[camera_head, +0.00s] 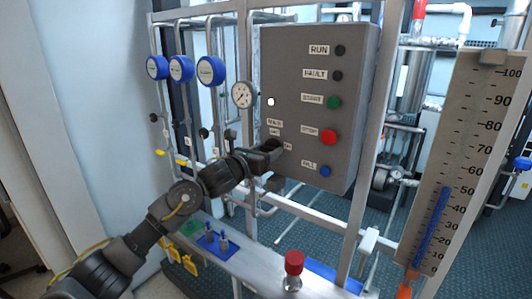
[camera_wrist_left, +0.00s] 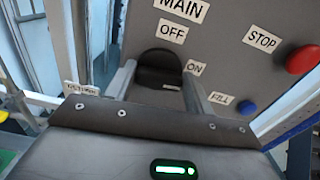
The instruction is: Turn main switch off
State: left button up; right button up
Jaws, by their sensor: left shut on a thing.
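The main switch (camera_wrist_left: 158,62) is a black rotary knob on the grey control panel (camera_head: 300,60). In the wrist view the label "MAIN OFF" (camera_wrist_left: 174,34) sits above it and "ON" (camera_wrist_left: 195,67) to its right. My left gripper (camera_head: 277,147) reaches the panel's lower left in the head view. In the wrist view its two grey fingers stand on either side of the knob, shut on it. In the head view the gripper hides most of the switch. The knob's exact pointing direction is hard to tell. My right gripper is not in view.
The panel also carries the red stop button (camera_head: 329,138), green start button (camera_head: 334,103) and blue fill button (camera_head: 325,171) right of the gripper. Blue-capped gauges (camera_head: 181,68) and pipes stand left. A red-topped valve (camera_head: 294,263) is below, and a scale (camera_head: 465,150) stands right.

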pick_arm(q)
jog(key=n+b, duration=0.1)
jog(key=n, duration=0.3)
jog(key=shift+a+f+b, duration=0.1)
jog(key=shift+f+b, duration=0.05)
jog(key=shift+b, duration=0.15)
jog(key=n, duration=0.3)
jog(key=shift+w+n, duration=0.1)
jog(key=shift+n, duration=0.3)
jog(key=n, duration=0.4)
jog(key=n+p, duration=0.1)
jog(key=n, duration=0.4)
jog(key=shift+a+f, duration=0.1)
jog(key=shift+n, duration=0.3)
jog(key=o, duration=1)
